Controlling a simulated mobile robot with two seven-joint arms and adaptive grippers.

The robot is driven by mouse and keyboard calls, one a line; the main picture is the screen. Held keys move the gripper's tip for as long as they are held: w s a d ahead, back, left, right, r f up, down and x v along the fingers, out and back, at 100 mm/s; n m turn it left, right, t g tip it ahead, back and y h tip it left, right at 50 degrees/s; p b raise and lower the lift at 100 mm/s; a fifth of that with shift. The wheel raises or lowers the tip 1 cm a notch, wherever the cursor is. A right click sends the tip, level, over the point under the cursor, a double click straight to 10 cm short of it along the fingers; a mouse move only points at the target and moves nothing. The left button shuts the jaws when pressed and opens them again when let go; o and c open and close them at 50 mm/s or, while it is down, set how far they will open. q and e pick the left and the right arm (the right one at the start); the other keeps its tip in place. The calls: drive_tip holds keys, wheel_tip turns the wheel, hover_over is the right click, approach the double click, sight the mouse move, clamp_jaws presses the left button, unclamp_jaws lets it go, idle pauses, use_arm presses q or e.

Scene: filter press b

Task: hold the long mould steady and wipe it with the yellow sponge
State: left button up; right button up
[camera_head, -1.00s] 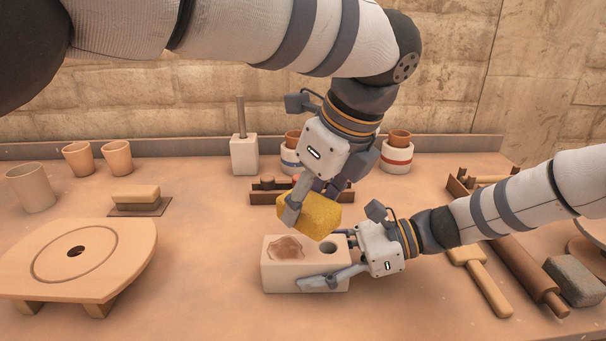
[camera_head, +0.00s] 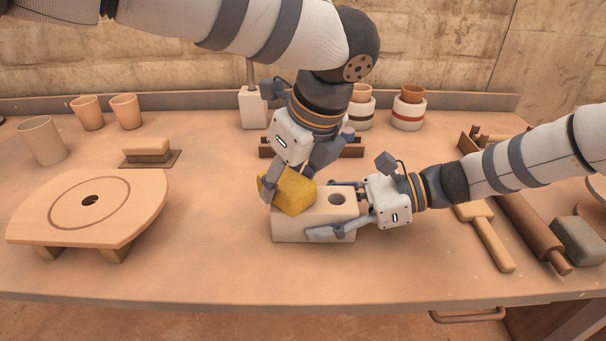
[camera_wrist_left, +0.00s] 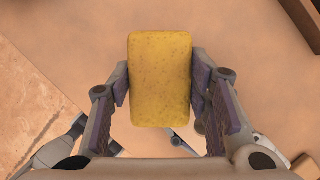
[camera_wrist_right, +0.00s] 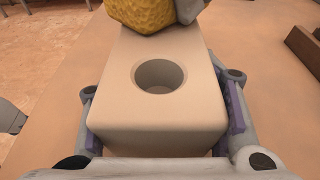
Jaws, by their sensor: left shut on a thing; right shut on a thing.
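The long mould (camera_head: 290,226) is a pale block with a round hole in its top, lying on the table in the middle of the head view. My right gripper (camera_head: 345,208) is shut on its right end, one finger along the near side; the mould (camera_wrist_right: 158,120) also shows between the fingers in the right wrist view. My left gripper (camera_head: 288,183) is shut on the yellow sponge (camera_head: 293,192), which is over the left part of the mould's top and hides the stain there. The sponge (camera_wrist_left: 160,80) fills the space between the left fingers. Whether it touches the mould is unclear.
Banded moulds (camera_head: 408,114) stand at the back. A mallet (camera_head: 487,238), rolling pin (camera_head: 530,232) and grey block (camera_head: 578,240) lie at right.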

use_arm(q)
drive_tip(key=shift+a, duration=1.25)
drive_tip(key=shift+d, duration=3.5)
drive_tip(key=shift+d+r, duration=0.1)
drive_tip(key=shift+d, duration=0.05)
wheel_tip(320, 180, up, 8)
use_arm(e)
drive_tip(key=o, duration=0.9)
drive_tip(key=shift+o, duration=0.2)
